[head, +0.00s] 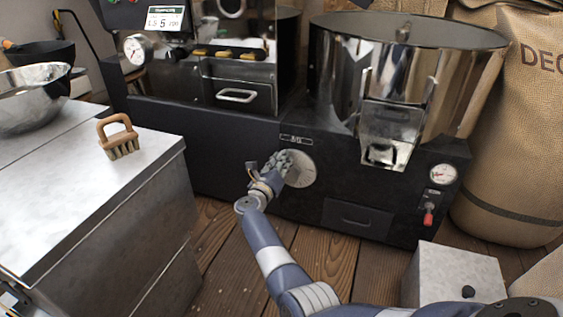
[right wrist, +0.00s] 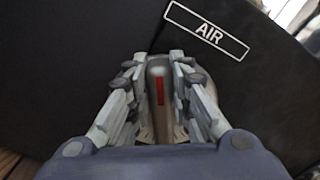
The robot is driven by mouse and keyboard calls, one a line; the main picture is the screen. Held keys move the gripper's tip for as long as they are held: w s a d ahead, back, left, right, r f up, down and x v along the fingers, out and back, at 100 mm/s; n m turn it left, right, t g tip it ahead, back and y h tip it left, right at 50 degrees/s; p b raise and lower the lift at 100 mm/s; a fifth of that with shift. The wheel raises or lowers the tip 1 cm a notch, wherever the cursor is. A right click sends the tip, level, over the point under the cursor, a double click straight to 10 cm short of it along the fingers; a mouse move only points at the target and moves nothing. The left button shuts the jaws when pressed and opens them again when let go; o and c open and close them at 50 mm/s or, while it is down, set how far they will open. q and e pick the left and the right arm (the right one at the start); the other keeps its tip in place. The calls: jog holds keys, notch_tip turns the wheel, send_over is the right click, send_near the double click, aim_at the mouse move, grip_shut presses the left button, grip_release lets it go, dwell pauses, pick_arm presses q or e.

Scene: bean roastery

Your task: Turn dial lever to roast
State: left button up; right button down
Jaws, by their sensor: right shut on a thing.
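The round metal dial (head: 301,170) sits on the black front of the roaster, below a small label plate. In the right wrist view the label (right wrist: 207,30) reads AIR. My right gripper (head: 278,163) is at the dial and covers its left part. In the right wrist view my right gripper (right wrist: 158,75) is shut on the dial lever (right wrist: 159,110), a rounded metal piece with a red mark, with a finger on each side. The dial's markings and the lever's setting cannot be read. A small part of what seems my left gripper shows at the head view's lower left corner; its fingers are unclear.
A steel cooling drum (head: 345,75) with a chute stands right of the dial. A grey box (head: 450,275) stands at lower right.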

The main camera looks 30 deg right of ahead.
jog(key=c, duration=1.5)
grip_release()
jog(key=shift+o, duration=0.3)
notch_tip(320, 180, up, 10)
